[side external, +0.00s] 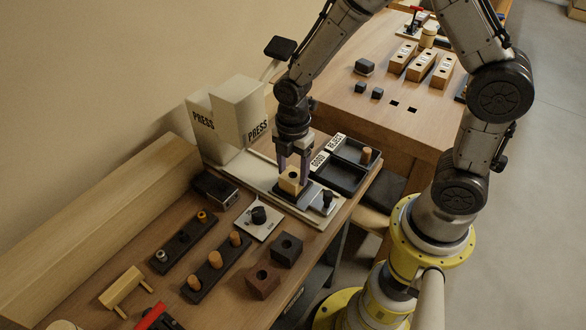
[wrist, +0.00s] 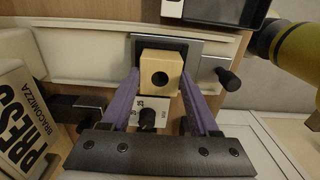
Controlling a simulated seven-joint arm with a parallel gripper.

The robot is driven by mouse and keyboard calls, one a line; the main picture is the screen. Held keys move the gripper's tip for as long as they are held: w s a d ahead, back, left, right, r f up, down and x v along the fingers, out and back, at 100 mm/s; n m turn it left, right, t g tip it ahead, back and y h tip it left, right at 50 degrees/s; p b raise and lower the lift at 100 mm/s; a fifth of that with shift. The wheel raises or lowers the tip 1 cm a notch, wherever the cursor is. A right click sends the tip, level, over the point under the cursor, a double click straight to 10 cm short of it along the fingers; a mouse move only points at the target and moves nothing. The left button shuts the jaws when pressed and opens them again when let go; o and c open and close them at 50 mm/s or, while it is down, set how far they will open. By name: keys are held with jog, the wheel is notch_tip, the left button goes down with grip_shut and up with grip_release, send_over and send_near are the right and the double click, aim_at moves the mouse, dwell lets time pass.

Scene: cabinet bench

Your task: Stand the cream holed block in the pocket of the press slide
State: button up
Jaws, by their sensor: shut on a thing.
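The cream holed block (side external: 290,181) is between the fingers of my gripper (side external: 294,170), which is shut on it. The block also shows in the wrist view (wrist: 161,77), its round dark hole facing the camera, between the two purple fingers (wrist: 168,100). It is over the dark pocket plate of the press slide (side external: 296,199), seen in the wrist view as a grey plate (wrist: 195,50) around the block. I cannot tell whether the block's base touches the pocket floor. The white press (side external: 232,118) stands behind, to the left.
Black GOOD and REJECT trays (side external: 340,174) lie right of the slide; one holds a wooden peg (side external: 367,156). A black-knobbed plate (side external: 258,217), peg racks (side external: 215,263) and dark holed blocks (side external: 287,249) lie in front. A small black knob (side external: 327,198) stands by the slide's right end.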

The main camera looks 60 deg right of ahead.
jog(key=shift+f, duration=0.15)
jog(key=o, duration=1.4)
jog(key=shift+o, duration=0.4)
jog(key=shift+r, duration=3.55)
